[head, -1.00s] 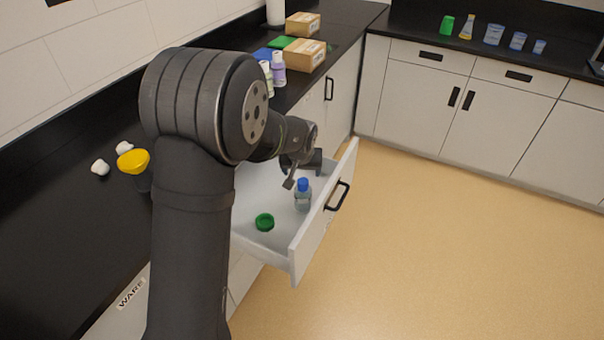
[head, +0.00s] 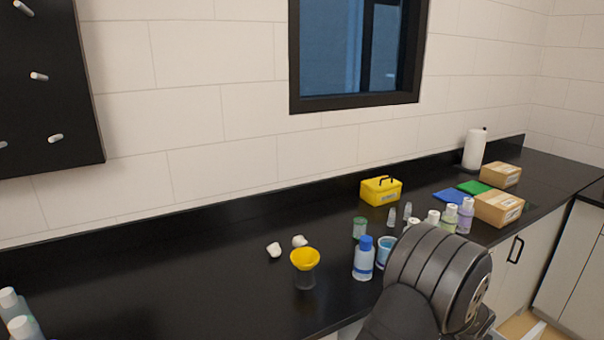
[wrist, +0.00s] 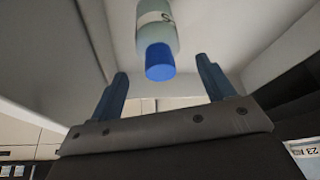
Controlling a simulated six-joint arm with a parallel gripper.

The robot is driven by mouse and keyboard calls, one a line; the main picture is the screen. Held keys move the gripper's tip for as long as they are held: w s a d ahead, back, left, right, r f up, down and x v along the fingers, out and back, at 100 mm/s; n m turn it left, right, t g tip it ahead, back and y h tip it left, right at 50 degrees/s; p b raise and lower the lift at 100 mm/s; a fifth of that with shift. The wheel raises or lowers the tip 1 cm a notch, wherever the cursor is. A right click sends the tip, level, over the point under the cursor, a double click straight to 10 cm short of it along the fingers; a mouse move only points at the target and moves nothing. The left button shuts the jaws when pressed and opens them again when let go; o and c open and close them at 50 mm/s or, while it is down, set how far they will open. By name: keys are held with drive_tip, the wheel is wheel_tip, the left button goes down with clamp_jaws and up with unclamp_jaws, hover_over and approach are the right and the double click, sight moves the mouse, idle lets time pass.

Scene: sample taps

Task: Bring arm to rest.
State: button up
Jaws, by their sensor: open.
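My gripper (wrist: 162,75) is open in the wrist view, its two blue-grey fingers well apart. A pale bottle (wrist: 158,25) with a white label and a blue cap (wrist: 160,62) shows just beyond the fingers. The cap appears between the fingertips with gaps on both sides, and I see no grip on it. Light drawer walls (wrist: 60,55) surround it. In the head view my arm fills the lower right, and my gripper is out of that view.
The black counter (head: 150,290) holds a yellow funnel (head: 305,259) on a dark vessel, a blue-capped bottle (head: 363,260), a green-lidded jar (head: 359,228), a yellow box (head: 381,191), several bottles and cardboard boxes (head: 498,208). A dark pegboard (head: 50,85) hangs at left. The left counter is mostly clear.

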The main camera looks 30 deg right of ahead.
drive_tip(key=x, duration=0.4)
drive_tip(key=shift+f, duration=0.1)
drive_tip(key=shift+r, duration=0.3)
drive_tip(key=v, duration=1.2)
drive_tip(key=x, duration=1.2)
drive_tip(key=shift+f, duration=0.45)
wheel_tip(320, 180, up, 38)
drive_tip(key=w+a+n+t, duration=0.1)
drive_tip(key=w+a+n, duration=0.2)
drive_tip(key=w, duration=1.5)
drive_tip(key=shift+a+r+y, duration=0.3)
drive_tip(key=shift+a+r, duration=0.05)
drive_tip(key=shift+a, duration=0.7)
drive_tip(key=shift+w, duration=0.1)
drive_tip(key=o, duration=0.6)
drive_tip(key=shift+c, duration=0.2)
